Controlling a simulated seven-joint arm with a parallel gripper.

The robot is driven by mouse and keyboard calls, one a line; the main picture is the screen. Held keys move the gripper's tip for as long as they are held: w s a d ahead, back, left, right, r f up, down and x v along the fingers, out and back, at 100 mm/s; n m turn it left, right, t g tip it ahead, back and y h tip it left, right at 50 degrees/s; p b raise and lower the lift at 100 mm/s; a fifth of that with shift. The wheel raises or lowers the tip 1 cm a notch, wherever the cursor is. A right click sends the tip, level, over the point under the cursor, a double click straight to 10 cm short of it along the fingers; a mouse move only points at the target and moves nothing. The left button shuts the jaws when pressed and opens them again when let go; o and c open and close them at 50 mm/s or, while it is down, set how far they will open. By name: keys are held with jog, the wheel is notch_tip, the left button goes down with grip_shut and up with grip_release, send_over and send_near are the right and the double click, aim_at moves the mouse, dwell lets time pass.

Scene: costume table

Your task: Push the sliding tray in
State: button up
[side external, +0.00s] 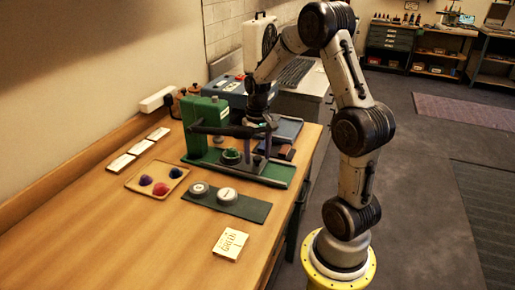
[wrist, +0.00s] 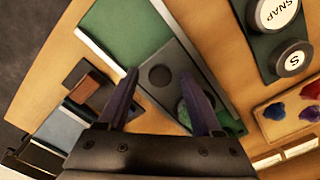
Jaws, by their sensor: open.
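The sliding tray is a grey plate with round recesses, and it shows in the wrist view (wrist: 180,60) lying on a green base. One recess is dark and looks empty; a green round piece (wrist: 196,108) sits farther along the plate, partly hidden by a finger. In the side view the green press (side external: 205,122) stands at the left end of its long base (side external: 272,181), with the green piece (side external: 231,155) near it. My gripper (side external: 261,152) is open, pointing down above the base. In the wrist view its fingertips (wrist: 160,74) appear either side of the dark recess. Contact with the tray is unclear.
A dark green mat (side external: 245,208) with two round buttons lies in front, beside a wooden tray (side external: 142,181) of coloured pieces. A card block (side external: 231,244) is near the table edge. A blue box (side external: 226,90) stands behind. The table's front left is clear.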

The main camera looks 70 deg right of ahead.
notch_tip(320, 180, up, 14)
dwell(0.5)
jog(key=s+d+f+m+t+y, duration=0.15)
jog(key=d+m+y, duration=0.35)
jog(key=m, duration=0.9)
jog(key=shift+n+h, duration=0.3)
jog(key=shift+h, duration=0.2)
jog(key=x, duration=1.3)
jog(key=shift+s+d+f, duration=0.1)
jog(key=shift+s+f, duration=0.1)
jog(key=shift+s, duration=0.05)
grip_shut()
